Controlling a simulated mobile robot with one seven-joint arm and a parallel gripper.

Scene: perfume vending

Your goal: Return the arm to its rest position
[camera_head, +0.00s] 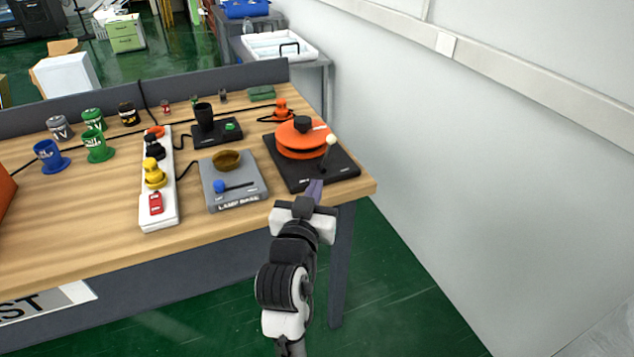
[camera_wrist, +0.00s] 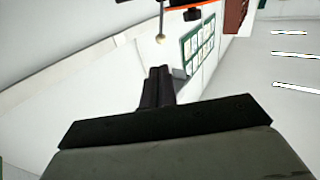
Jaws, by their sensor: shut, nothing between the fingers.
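My gripper (camera_head: 315,190) is at the front right edge of the wooden table (camera_head: 110,245), in front of a black base (camera_head: 340,172) that carries an orange round device (camera_head: 301,140). In the wrist view its fingers (camera_wrist: 157,88) are together with nothing between them. A lever with a pale ball tip (camera_head: 331,140) stands on the black base just behind the fingertips; the ball also shows in the wrist view (camera_wrist: 160,39). Whether the fingers touch the base is hard to tell. My arm reaches up from the bottom of the head view.
Several cups and caps stand farther back. A white wall (camera_head: 450,130) rises on the right. Green floor (camera_head: 400,290) is open in front of the table.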

